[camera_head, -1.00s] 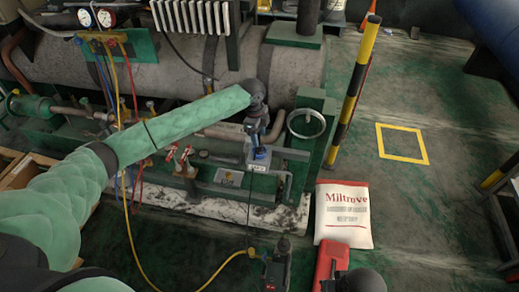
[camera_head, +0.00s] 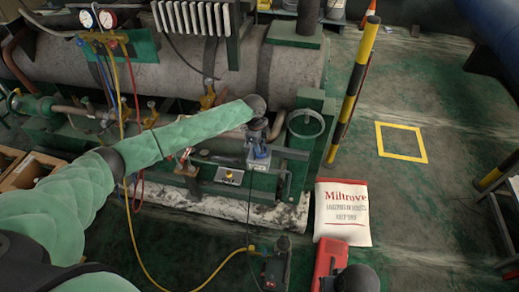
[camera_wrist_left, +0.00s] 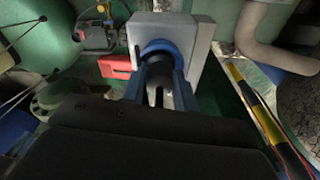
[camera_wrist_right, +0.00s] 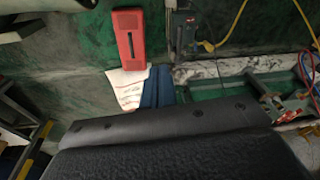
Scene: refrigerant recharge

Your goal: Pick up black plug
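The black plug (camera_wrist_left: 158,72) sits in the blue ring socket of a grey box (camera_wrist_left: 198,42) in the left wrist view. The box shows in the head view (camera_head: 258,163), where the plug is not clearly visible. My left gripper (camera_wrist_left: 160,92) reaches to the socket with its blue fingers apart, one on each side of the plug; contact is not clear. It also shows in the head view (camera_head: 262,140), above the box. My right gripper (camera_wrist_right: 157,86) has its fingers together and empty in the right wrist view, above the floor.
A black cable hangs below the box towards a pump (camera_head: 276,264) on the floor. A white sack (camera_head: 342,212) and a red case (camera_head: 330,262) lie to the right. Gauges (camera_head: 97,18) with hoses hang at left. A striped post (camera_head: 352,90) stands right of the tank.

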